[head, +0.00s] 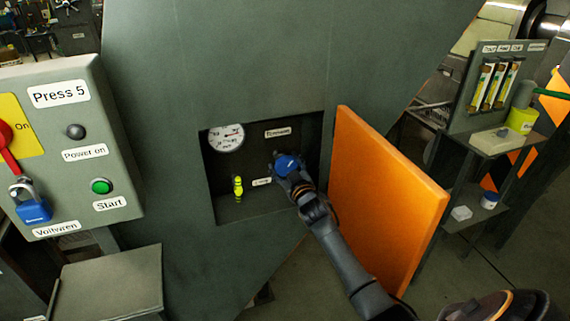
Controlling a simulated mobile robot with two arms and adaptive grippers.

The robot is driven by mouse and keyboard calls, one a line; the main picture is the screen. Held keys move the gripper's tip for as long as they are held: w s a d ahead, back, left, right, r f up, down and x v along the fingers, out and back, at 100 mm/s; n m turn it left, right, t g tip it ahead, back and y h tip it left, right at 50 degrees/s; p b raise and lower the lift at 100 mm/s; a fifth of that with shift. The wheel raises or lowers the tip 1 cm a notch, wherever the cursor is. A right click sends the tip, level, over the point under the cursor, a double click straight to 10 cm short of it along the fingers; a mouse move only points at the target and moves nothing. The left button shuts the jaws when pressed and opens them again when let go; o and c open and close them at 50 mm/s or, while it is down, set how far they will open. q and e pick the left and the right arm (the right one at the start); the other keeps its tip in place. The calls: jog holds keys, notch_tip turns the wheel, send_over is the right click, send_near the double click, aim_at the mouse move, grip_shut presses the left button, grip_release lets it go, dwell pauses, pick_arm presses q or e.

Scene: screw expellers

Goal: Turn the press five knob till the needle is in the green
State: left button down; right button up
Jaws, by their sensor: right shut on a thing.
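The press five knob (288,164) is blue and sits in a dark recess in the grey-green machine body. My right gripper (284,172) is shut on the knob, and its fingers hide part of it. The round white gauge (226,138) is at the recess's upper left. It has a small red mark on its right side, but the needle and any green zone are too small to read. A yellow-green fitting (238,187) stands below the gauge. My left gripper is not in view.
An orange door (384,205) stands open right of the recess, close beside my right arm. The Press 5 control box (60,140) is at left, with a green start button (101,186) and a blue padlock (34,211). A shelf stand (497,142) is at right.

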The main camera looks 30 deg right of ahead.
jog(key=m+p, duration=0.1)
jog(key=m, duration=0.5)
jog(key=shift+d+r, duration=0.1)
dwell(0.4)
jog(key=o, duration=1.2)
jog(key=shift+c, duration=0.2)
jog(key=v, duration=1.2)
